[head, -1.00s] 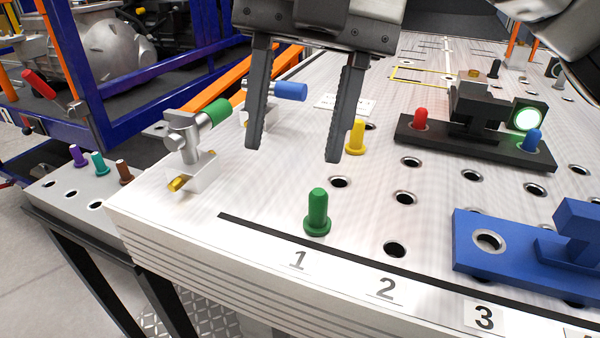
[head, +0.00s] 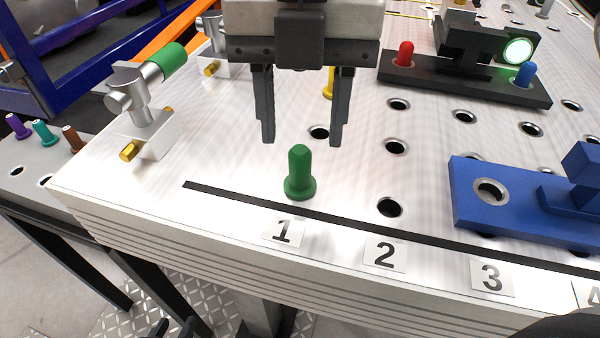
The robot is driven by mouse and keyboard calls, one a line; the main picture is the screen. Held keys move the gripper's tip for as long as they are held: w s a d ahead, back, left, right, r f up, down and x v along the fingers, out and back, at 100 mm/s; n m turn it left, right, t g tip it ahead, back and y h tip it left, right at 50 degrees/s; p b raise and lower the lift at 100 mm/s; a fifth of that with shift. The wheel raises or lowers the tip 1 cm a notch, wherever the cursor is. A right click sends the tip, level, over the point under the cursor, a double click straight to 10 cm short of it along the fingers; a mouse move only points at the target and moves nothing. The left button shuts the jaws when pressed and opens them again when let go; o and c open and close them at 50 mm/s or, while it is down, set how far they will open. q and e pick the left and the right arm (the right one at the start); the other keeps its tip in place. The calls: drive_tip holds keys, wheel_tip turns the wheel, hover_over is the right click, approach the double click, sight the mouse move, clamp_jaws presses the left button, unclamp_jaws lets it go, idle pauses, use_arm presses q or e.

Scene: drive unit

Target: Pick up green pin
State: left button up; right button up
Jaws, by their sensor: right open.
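The green pin (head: 299,175) stands upright on the white perforated table top, near its front edge, just behind the black strip and the label 1. My right gripper (head: 302,138) is open and empty. It points down, and its two dark fingers are spread apart above and slightly behind the pin in the picture. The tips show higher than most of the pin, and I see no contact. My left gripper is not in view.
A metal clamp with a green handle (head: 167,62) stands at the left. A yellow pin (head: 329,85) is partly hidden behind the gripper. A black fixture (head: 450,80) with red and blue pins and a blue block (head: 470,215) are to the right. Empty holes lie between.

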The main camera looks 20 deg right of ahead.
sight(300, 148)
drive_tip(key=shift+s+a+f, duration=0.1)
drive_tip(key=shift+s+f, duration=0.05)
drive_tip(key=shift+f, duration=1)
drive_tip(key=shift+s+a+f, duration=0.1)
drive_tip(key=shift+s+f, duration=0.05)
drive_tip(key=shift+f, duration=1)
clamp_jaws()
drive_tip(key=shift+r, duration=0.1)
drive_tip(key=shift+r, duration=0.5)
wheel_tip(300, 148, up, 2)
drive_tip(key=shift+r, duration=0.15)
drive_tip(key=s+a+r, duration=0.1)
drive_tip(key=s+r, duration=0.3)
drive_tip(key=s, duration=0.3)
drive_tip(key=s+a+r+b, duration=0.1)
drive_tip(key=s+r, duration=0.4)
drive_tip(key=s, duration=0.2)
drive_tip(key=shift+r, duration=0.3)
